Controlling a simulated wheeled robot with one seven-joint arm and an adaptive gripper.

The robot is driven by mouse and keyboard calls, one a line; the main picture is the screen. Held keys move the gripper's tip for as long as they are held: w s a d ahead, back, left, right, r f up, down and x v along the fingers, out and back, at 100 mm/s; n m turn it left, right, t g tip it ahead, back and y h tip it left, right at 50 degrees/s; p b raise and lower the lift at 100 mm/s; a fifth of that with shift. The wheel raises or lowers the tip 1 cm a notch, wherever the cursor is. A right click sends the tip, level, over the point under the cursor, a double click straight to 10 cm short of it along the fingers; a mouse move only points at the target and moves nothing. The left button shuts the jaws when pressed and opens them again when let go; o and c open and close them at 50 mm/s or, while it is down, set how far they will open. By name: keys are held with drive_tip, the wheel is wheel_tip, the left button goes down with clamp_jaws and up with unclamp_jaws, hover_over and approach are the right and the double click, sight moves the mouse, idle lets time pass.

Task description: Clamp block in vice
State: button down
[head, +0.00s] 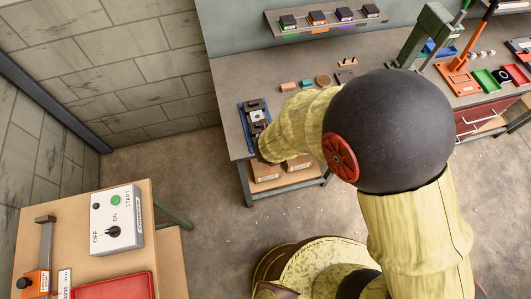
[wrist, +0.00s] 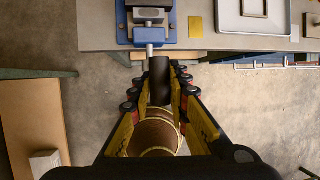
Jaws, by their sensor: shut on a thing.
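The vice (head: 247,108) has a blue base and dark jaws and stands at the left end of the workbench. It also shows at the top of the wrist view (wrist: 124,33). A pale grey block (head: 257,115) sits between its jaws; I cannot tell how tightly. A metal screw rod (wrist: 150,50) sticks out from the vice over the bench edge. My gripper (wrist: 160,82) is shut on a dark cylindrical handle (wrist: 160,70) in line with that rod. In the head view my arm hides most of the gripper and the handle.
A green press (head: 426,35) stands farther right. A shelf (head: 325,20) is above. A wooden stand with a switch box (head: 117,220) is front left. The floor between is clear.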

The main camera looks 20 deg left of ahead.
drive_tip(key=shift+w+d+f, duration=0.1)
drive_tip(key=shift+w+d, duration=0.6)
drive_tip(key=shift+d, duration=0.3)
drive_tip(key=c, duration=1.7)
unclamp_jaws()
drive_tip(key=shift+d, duration=0.1)
drive_tip(key=shift+v, duration=5.95)
